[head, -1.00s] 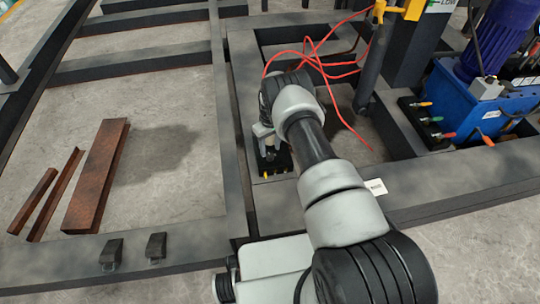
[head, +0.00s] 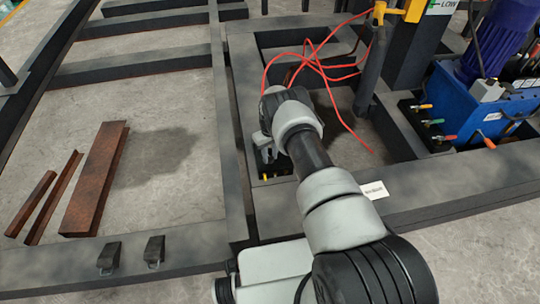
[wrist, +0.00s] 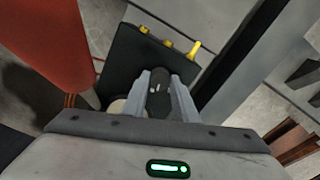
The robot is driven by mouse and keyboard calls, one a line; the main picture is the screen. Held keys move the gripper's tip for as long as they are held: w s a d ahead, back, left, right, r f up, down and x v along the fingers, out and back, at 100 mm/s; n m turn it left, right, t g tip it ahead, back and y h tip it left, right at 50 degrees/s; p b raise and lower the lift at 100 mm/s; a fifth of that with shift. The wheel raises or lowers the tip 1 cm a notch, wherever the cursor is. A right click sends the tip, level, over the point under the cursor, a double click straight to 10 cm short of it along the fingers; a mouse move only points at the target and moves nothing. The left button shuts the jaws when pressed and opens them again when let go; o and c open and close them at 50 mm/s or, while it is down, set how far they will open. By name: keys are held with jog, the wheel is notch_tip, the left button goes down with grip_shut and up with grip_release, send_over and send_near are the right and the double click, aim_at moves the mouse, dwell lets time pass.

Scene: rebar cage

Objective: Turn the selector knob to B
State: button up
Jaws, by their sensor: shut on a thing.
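The selector knob (wrist: 159,101) is a dark, rounded piece with a small pale mark near its top. It stands on a black box (wrist: 130,58), which also shows in the head view (head: 285,163), partly hidden by my arm. Several yellow marks line the box's edge in the wrist view; one yellow piece (wrist: 195,50) is longer and tilted. No letters are readable. My gripper (wrist: 162,84) has its two grey fingers on either side of the knob, shut on it. In the head view my gripper (head: 267,151) covers the knob.
Dark steel beams (head: 237,150) frame the box. Red cables (head: 320,68) loop behind my arm. A blue unit (head: 478,108) with coloured fittings stands at right. Rusty steel pieces (head: 95,180) lie on the floor at left. A large orange-red cylinder (wrist: 45,40) rises close beside my gripper.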

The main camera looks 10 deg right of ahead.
aim_at(270, 158)
jog(key=shift+m, duration=0.6)
jog(key=o, duration=1)
jog(key=shift+o, duration=0.2)
jog(key=shift+r, duration=0.1)
notch_tip(270, 158, up, 17)
jog(key=p, duration=0.4)
jog(key=shift+r+p, duration=0.15)
jog(key=shift+p, duration=0.2)
